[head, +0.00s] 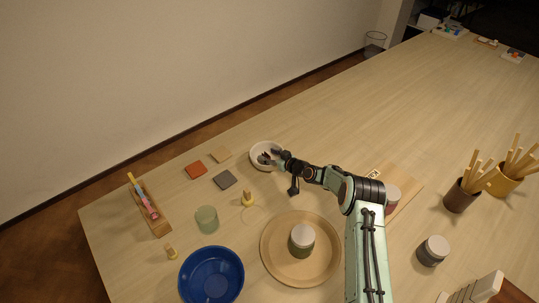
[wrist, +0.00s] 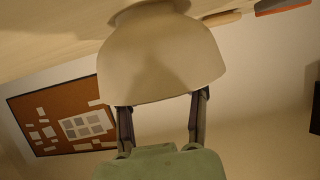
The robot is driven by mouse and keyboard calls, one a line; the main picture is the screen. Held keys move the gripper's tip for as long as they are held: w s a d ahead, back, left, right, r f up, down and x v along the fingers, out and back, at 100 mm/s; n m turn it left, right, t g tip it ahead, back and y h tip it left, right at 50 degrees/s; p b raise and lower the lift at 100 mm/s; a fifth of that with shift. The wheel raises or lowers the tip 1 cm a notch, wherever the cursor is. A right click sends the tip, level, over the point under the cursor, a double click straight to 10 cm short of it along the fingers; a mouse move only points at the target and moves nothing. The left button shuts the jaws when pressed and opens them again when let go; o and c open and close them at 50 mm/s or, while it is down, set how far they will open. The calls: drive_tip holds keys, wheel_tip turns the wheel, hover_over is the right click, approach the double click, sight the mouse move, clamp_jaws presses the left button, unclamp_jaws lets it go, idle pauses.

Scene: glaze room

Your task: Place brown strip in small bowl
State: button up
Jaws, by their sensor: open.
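The small bowl (head: 254,149) is white and stands upright near the table's far edge in the head view. In the wrist view, which is upside down, the bowl (wrist: 165,50) fills the middle, its outer wall facing the camera. My gripper (head: 266,158) is at the bowl, with its dark fingers over or inside the opening. In the wrist view the two fingers of my gripper (wrist: 162,112) are spread apart, and their tips pass behind the rim out of sight. I cannot make out a brown strip; the bowl's inside is mostly hidden, and dark shapes there may be my fingers.
An orange-red tile (head: 195,170), a tan tile (head: 221,155) and a grey tile (head: 225,180) lie left of the bowl. A yellow stamp-like piece (head: 248,199), a green cup (head: 207,219), a blue bowl (head: 211,251) and a round wooden tray (head: 275,255) stand nearer.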

wheel_tip(320, 180, up, 7)
idle(0.5)
